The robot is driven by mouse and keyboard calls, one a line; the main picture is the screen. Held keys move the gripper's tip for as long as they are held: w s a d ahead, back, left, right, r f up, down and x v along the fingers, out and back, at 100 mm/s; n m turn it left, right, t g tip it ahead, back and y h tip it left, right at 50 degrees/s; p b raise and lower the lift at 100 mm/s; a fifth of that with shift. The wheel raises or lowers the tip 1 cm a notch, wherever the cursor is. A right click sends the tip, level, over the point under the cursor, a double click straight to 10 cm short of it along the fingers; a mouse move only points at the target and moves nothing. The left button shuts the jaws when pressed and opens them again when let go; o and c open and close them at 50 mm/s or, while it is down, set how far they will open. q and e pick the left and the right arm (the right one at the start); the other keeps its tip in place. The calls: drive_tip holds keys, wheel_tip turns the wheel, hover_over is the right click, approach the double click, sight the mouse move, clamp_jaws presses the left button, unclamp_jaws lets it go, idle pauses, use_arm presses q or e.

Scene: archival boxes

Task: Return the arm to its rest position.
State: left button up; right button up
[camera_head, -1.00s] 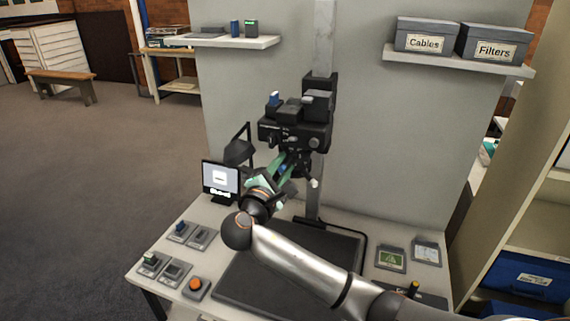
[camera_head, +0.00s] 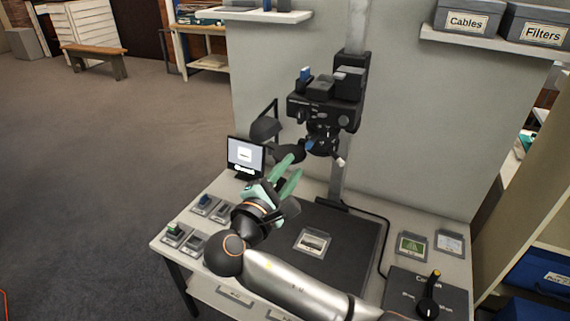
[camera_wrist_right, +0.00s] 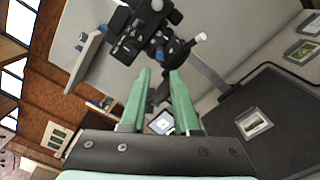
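My right arm reaches across the desk from the bottom in the head view. Its gripper (camera_head: 287,172) has green fingers and points up and away, just below and left of the black camera-like device (camera_head: 325,108) on a grey column. In the right wrist view the two fingers (camera_wrist_right: 160,95) stand apart with nothing held between them. The device shows beyond the fingertips there, and the gripper appears clear of it. My left gripper is in neither view.
A framed card (camera_head: 312,242) lies on the black mat (camera_head: 345,270). A monitor (camera_head: 246,156) and small trays (camera_head: 205,205) are at left. A control panel with a lever (camera_head: 430,295) and two framed cards (camera_head: 411,246) are at right. Labelled boxes (camera_head: 468,20) sit on a shelf.

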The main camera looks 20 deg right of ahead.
drive_tip(key=s+a+f+y, duration=0.1)
drive_tip(key=s+f+y, duration=0.15)
drive_tip(key=f, duration=0.55)
drive_tip(key=s+a+f+m+g+y, duration=0.15)
drive_tip(key=f+y, duration=0.25)
drive_tip(key=f, duration=0.4)
drive_tip(key=s+a+f+n+y, duration=0.15)
drive_tip(key=f+y, duration=0.25)
drive_tip(key=f, duration=0.5)
drive_tip(key=s+f+m+y, duration=0.2)
drive_tip(key=s+f+m, duration=0.3)
drive_tip(key=s, duration=0.3)
drive_tip(key=s+a+f+m+y+p, duration=0.1)
drive_tip(key=s+f+m+y, duration=0.2)
drive_tip(key=s+f+m, duration=0.2)
drive_tip(key=s+m+g, duration=0.1)
drive_tip(key=s+m, duration=0.1)
drive_tip(key=s, duration=0.2)
drive_tip(key=shift+f+m+y, duration=0.25)
drive_tip(key=shift+m+y, duration=0.1)
drive_tip(key=shift+m, duration=0.05)
drive_tip(key=shift+o, duration=0.2)
